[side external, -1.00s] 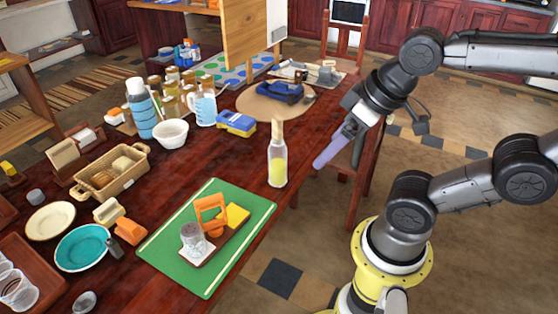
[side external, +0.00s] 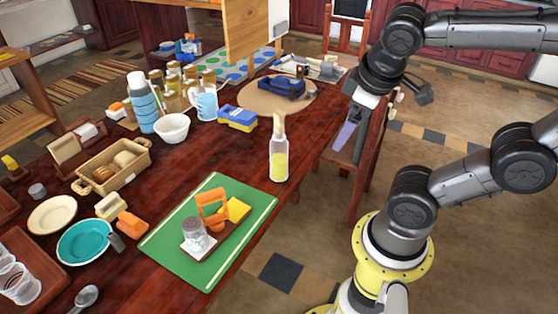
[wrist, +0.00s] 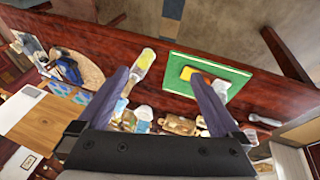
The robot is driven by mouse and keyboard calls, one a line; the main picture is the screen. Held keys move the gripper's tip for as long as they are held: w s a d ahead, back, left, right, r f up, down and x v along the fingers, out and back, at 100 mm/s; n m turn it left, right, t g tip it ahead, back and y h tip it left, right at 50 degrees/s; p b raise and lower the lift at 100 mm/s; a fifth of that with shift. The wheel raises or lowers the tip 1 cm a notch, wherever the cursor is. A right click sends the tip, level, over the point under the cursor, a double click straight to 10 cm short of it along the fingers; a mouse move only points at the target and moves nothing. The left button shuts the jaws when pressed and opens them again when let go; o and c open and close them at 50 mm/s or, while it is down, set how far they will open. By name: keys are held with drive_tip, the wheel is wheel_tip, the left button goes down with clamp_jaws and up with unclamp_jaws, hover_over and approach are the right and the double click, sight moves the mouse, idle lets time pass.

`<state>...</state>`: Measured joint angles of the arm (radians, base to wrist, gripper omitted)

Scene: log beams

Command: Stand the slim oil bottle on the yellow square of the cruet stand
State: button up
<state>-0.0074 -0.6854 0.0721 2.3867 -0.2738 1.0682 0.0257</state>
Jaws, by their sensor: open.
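The slim oil bottle (side external: 279,160) stands upright on the wooden table near its right edge, with yellow oil inside and a pale top. It also shows in the wrist view (wrist: 144,64), near my left finger. The cruet stand (side external: 225,240) lies on the green mat, with an orange handle (side external: 212,208) and a glass jar (side external: 194,232) at one end. Its yellow square (side external: 237,208) is bare; it also shows in the wrist view (wrist: 187,73). My gripper (side external: 345,136) is open and empty, to the right of the bottle and apart from it. Its fingers (wrist: 158,85) spread wide in the wrist view.
The green mat (side external: 176,240) lies near the table's front. A wicker basket (side external: 112,166), white bowl (side external: 172,128), teal bowl (side external: 86,242), measuring jug (side external: 205,103) and blue-yellow box (side external: 238,118) stand around. The table (side external: 220,155) is clear between bottle and bowl.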

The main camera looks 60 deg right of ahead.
drive_tip(key=w+d+f+n+g+h, duration=0.2)
drive_tip(key=w+d+n+h, duration=0.1)
drive_tip(key=w+h, duration=0.15)
drive_tip(key=w+d+f+n+g+h, duration=0.1)
drive_tip(key=w+d+f+n+h, duration=0.15)
drive_tip(key=w, duration=0.35)
drive_tip(key=w+d+f+n+g+h, duration=0.2)
drive_tip(key=w+n+h, duration=0.2)
drive_tip(key=w, duration=0.2)
drive_tip(key=n+t+h, duration=0.3)
drive_tip(key=n+t, duration=0.4)
drive_tip(key=n, duration=0.5)
approach(277, 159)
drive_tip(key=shift+m+x, duration=0.25)
drive_tip(key=shift+x, duration=0.75)
drive_tip(key=x, duration=0.8)
drive_tip(key=shift+w+d, duration=0.1)
drive_tip(key=shift+d, duration=0.05)
drive_tip(key=x, duration=0.4)
drive_tip(key=shift+f, duration=0.25)
drive_tip(key=shift+w+d, duration=0.1)
drive_tip(key=shift+d, duration=0.5)
clamp_jaws()
drive_tip(key=shift+r, duration=0.15)
